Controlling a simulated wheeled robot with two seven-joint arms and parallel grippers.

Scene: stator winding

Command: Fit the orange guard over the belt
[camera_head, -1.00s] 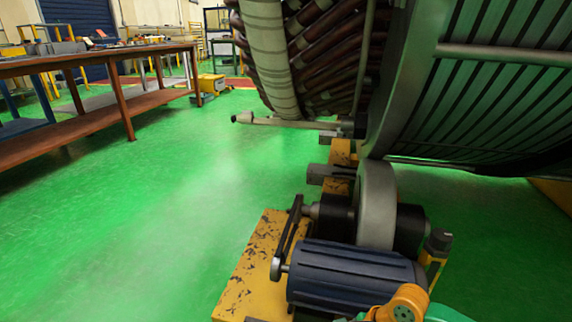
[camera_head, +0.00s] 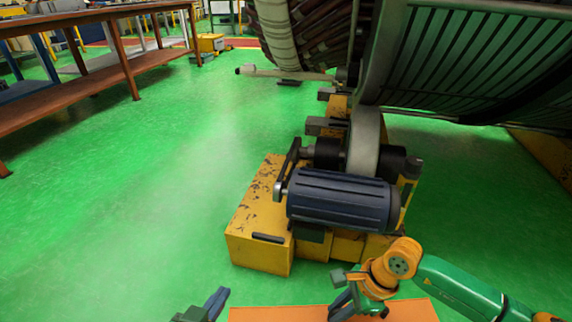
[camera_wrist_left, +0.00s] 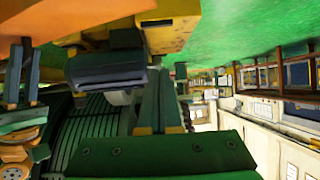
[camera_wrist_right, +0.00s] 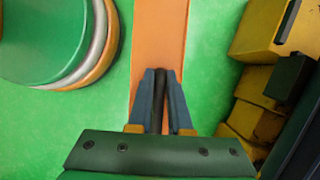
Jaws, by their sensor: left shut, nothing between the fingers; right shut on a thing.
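The orange guard (camera_head: 260,314) shows at the bottom edge of the head view, partly cut off. It is a long flat orange strip in the right wrist view (camera_wrist_right: 158,30). My right gripper (camera_head: 338,303) is shut on it; its fingers also show in the right wrist view (camera_wrist_right: 160,74). The dark belt (camera_head: 289,163) runs between two pulleys at the left end of the blue motor (camera_head: 343,200), uncovered and apart from the guard. My left gripper (camera_head: 224,292) is shut and empty, left of the guard at the bottom. In the left wrist view its fingers (camera_wrist_left: 162,75) are together.
The motor stands on a chipped yellow base (camera_head: 255,225). A grey roller (camera_head: 363,145) is behind it, under the large stator (camera_head: 450,60). A brown workbench (camera_head: 80,88) stands at the far left. The green floor left of the base is clear.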

